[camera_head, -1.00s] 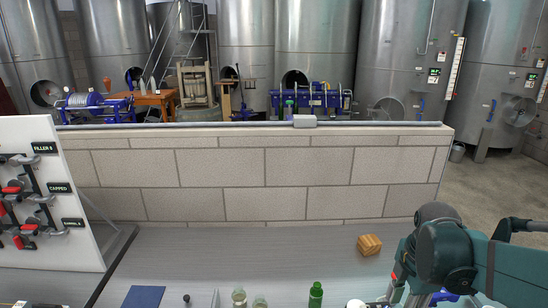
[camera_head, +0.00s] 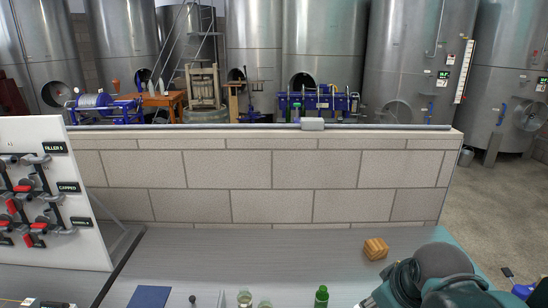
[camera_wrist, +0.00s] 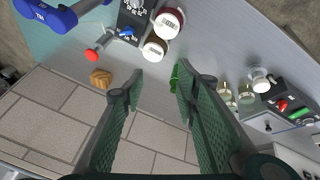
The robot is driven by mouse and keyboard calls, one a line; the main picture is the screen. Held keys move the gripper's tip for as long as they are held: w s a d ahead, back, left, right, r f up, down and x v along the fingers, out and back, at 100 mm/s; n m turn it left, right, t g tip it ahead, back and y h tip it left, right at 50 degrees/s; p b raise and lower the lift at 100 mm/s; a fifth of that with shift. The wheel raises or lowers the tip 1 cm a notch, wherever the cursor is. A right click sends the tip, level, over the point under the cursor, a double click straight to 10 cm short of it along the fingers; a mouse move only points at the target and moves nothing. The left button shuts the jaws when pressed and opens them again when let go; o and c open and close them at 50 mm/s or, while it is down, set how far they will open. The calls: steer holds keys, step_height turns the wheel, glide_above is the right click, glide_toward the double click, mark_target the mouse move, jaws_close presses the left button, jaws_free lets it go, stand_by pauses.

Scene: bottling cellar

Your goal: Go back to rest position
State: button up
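My gripper (camera_wrist: 153,92) shows in the wrist view with its two green ribbed fingers spread apart and nothing between the tips. It hangs above the grey worktop (camera_wrist: 220,42). In the head view my teal arm is folded at the bottom right, and its gripper end is not clearly visible there.
A wooden block (camera_head: 376,249), a green bottle (camera_head: 321,297), clear jars (camera_head: 245,299) and a blue mat (camera_head: 149,297) are on the worktop. A block wall (camera_head: 270,180) stands behind. A white valve panel (camera_head: 60,190) stands at left. The worktop's middle is clear.

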steer(key=a+m, duration=0.1)
steer(key=s+a+r+m+t, duration=0.1)
steer(key=m, duration=0.1)
steer(key=a+m, duration=0.1)
steer(key=m, duration=0.1)
steer(key=shift+s+a+r+t, duration=0.15)
steer(key=shift+s+r+t, duration=0.1)
steer(key=shift+r+t, duration=0.15)
stand_by(1.6)
